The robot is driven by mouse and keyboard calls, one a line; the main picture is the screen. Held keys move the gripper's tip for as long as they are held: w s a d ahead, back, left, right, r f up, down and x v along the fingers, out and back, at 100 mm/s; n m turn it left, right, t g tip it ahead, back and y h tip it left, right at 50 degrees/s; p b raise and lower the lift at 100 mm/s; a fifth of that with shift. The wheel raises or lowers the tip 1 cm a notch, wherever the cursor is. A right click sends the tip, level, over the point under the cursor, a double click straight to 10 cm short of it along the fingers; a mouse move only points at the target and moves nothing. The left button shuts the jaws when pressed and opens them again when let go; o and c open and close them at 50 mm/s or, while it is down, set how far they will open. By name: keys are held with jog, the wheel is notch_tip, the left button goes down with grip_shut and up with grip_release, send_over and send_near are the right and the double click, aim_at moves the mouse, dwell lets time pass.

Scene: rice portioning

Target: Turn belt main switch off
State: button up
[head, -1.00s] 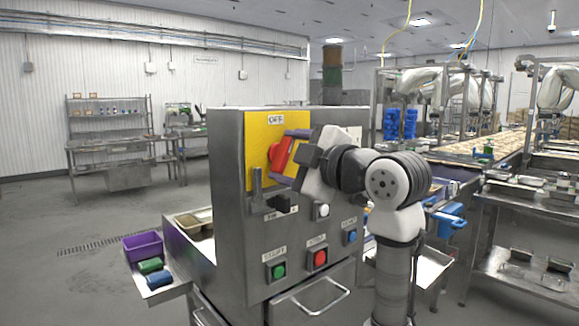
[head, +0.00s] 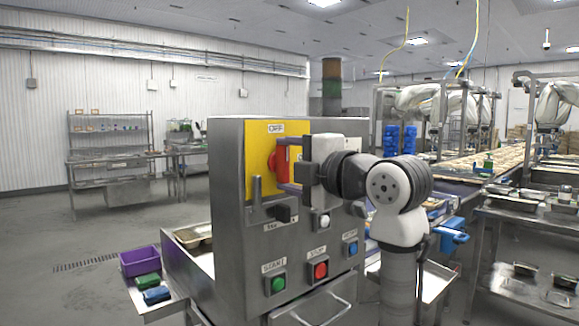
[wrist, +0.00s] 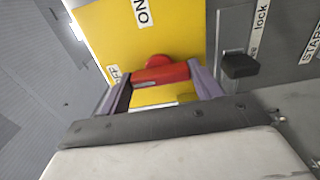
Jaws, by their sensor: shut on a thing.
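The red rotary switch (head: 281,161) sits on a yellow plate (head: 262,135) on the front of the steel control cabinet. An OFF label (head: 275,128) is above it. In the wrist view the red handle (wrist: 160,75) lies between the two purple-grey fingers of my gripper (wrist: 163,88), which is shut on it. The handle runs nearly in line with the OFF label (wrist: 113,73); the ON label (wrist: 142,12) is off to its side. In the head view my gripper (head: 288,172) reaches the switch from the right and hides part of it.
A black lock lever (head: 286,213) is below the switch. Green (head: 278,284), red (head: 320,270), blue and white buttons are lower on the cabinet. A purple bin (head: 141,261) is at left. The conveyor (head: 470,165) is at right. Floor at left is open.

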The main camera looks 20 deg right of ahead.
jog(key=o, duration=1)
jog(key=shift+s, duration=0.1)
jog(key=b+v, duration=0.3)
jog(key=v, duration=1)
jog(key=shift+s+d, duration=0.1)
jog(key=shift+s, duration=0.25)
